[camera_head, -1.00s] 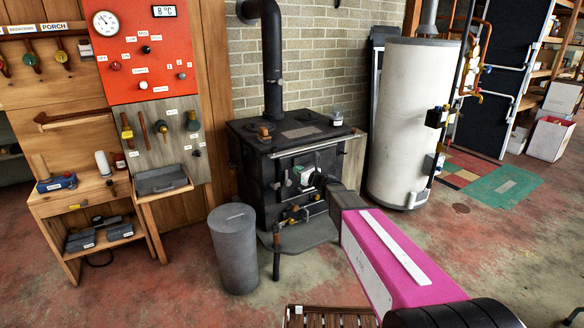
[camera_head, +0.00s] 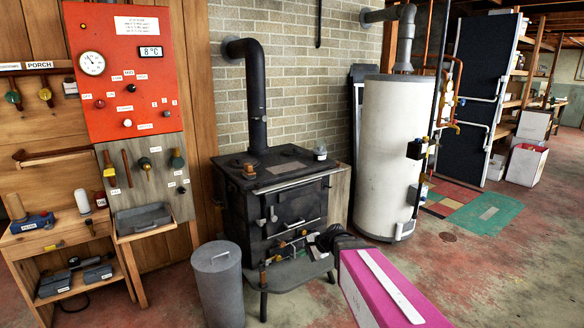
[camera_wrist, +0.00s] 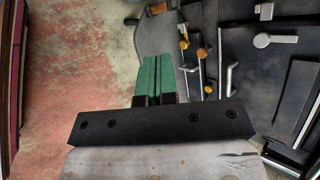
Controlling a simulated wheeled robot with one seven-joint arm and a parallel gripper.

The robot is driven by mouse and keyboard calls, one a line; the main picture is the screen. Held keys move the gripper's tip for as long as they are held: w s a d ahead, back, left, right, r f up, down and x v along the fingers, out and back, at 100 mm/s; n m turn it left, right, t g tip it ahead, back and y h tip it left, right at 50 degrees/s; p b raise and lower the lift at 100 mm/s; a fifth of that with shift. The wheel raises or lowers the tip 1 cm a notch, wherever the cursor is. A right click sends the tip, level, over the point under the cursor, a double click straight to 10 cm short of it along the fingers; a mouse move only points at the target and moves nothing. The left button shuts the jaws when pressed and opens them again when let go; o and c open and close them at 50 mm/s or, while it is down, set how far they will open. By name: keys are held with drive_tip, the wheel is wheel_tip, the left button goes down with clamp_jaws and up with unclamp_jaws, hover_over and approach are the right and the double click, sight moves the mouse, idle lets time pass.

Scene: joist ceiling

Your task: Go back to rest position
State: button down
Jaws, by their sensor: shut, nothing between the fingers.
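My gripper (camera_wrist: 154,58) shows in the wrist view as two green fingers side by side, shut with nothing between them. They point toward the floor and the grey hearth plate (camera_wrist: 168,38). In the head view my pink arm reaches in from the bottom right, and its dark wrist end is in front of the black stove (camera_head: 287,205), low at its right.
A grey cylindrical bin (camera_head: 218,290) stands left of the stove. A white tank (camera_head: 390,150) with pipes stands behind at the right. A wooden bench (camera_head: 60,232) and a red control panel (camera_head: 128,75) are at the left. Reddish floor (camera_head: 500,270) is open at the right.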

drive_tip(key=s+d+f+n+g+h, duration=0.4)
drive_tip(key=s+d+n+h, duration=0.4)
drive_tip(key=s+d, duration=0.5)
drive_tip(key=shift+s+d+n+h, duration=0.15)
drive_tip(key=shift+d+n+h, duration=0.25)
drive_tip(key=shift+d+n, duration=0.55)
drive_tip(key=shift+a, duration=0.15)
